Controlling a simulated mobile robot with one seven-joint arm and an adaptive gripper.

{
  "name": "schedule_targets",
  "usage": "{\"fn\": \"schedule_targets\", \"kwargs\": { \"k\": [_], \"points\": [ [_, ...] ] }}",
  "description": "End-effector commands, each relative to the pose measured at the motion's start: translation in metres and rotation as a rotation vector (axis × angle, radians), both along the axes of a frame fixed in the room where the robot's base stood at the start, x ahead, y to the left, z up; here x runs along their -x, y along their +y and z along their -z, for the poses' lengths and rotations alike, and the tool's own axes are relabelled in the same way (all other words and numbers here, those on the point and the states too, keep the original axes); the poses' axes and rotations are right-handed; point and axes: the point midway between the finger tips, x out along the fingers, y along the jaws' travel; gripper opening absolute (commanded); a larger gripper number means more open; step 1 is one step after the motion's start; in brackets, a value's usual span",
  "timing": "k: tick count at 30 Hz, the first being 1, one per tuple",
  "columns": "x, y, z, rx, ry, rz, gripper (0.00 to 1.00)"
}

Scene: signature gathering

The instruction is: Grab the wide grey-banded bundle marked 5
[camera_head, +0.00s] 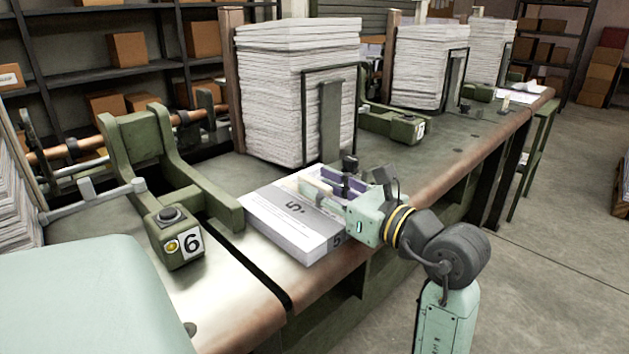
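The wide bundle marked 5 (283,228) lies flat on the metal table near its front edge. It is white with a broad grey band, and the 5 shows on its top and on its near end. My gripper (325,185) is low over the bundle's far right part, coming in from the right. Pale and purple finger parts show there, but the fingertips are partly hidden. I cannot tell whether they touch the bundle or are closed on it.
A green clamp station marked 6 (178,238) is to the left. More stacks (425,65) stand farther along the table.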

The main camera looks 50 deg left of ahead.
Motion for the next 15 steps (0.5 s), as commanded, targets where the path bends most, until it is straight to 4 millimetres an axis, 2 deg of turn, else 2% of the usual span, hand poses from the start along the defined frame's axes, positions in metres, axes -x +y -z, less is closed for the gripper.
{"fn": "schedule_targets", "kwargs": {
  "k": [2, 13, 15],
  "points": [
    [0.0000, -0.0001, 0.0000, 0.000, 0.000, 0.000, 0.25],
    [0.0000, -0.0002, -0.0001, 0.000, 0.000, 0.000, 0.00],
    [0.0001, -0.0002, -0.0001, 0.000, 0.000, 0.000, 0.00]
  ]
}}
